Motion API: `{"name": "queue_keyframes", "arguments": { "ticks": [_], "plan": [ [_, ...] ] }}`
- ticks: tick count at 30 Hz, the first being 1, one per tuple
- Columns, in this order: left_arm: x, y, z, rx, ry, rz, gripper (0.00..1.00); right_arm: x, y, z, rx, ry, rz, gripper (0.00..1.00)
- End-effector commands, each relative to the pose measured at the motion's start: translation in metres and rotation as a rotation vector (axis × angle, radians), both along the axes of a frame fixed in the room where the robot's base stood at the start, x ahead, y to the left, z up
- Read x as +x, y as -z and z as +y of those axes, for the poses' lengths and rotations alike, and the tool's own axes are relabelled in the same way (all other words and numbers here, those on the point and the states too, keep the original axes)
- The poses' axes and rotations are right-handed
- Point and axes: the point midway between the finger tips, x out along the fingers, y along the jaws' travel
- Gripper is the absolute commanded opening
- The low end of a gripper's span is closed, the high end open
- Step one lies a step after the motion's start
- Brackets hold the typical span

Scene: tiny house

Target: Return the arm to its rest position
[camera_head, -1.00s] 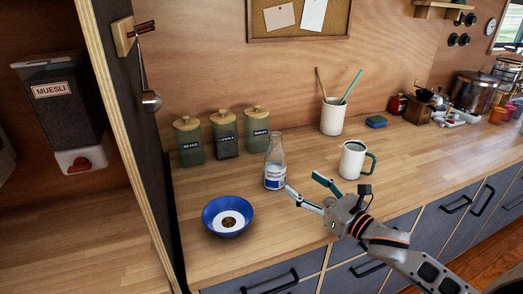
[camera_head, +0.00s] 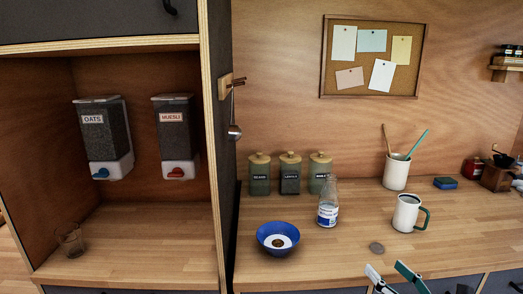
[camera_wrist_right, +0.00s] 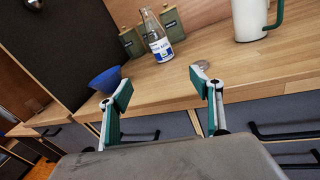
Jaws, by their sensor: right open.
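My right gripper (camera_head: 393,277) is at the bottom edge of the head view, in front of the counter's front edge. Its two fingers are spread apart with nothing between them. In the right wrist view the open fingers (camera_wrist_right: 160,92) point toward the counter, with the bottle beyond them. The rest of my right arm is out of the head view. My left gripper is not in view.
On the wooden counter (camera_head: 345,262) stand a blue bowl (camera_head: 266,236) with some contents, a glass bottle (camera_head: 328,205), a white mug (camera_head: 406,213) and a small grey disc (camera_head: 377,247). Several green canisters (camera_head: 290,176) stand behind. A glass (camera_head: 70,240) stands in the left alcove.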

Motion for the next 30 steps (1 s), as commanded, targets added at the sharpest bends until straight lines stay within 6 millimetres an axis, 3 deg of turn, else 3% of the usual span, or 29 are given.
{"name": "queue_keyframes", "arguments": {
  "ticks": [11,21,30],
  "plan": [
    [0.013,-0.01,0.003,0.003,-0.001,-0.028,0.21,-0.05,0.114,0.027,0.834,0.148,0.395,0.64],
    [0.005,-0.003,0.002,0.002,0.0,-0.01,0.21,-0.125,0.216,0.067,1.711,0.443,0.712,0.64],
    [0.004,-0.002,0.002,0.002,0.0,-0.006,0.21,-0.19,0.276,0.104,2.372,0.761,0.825,0.64]
  ]
}}
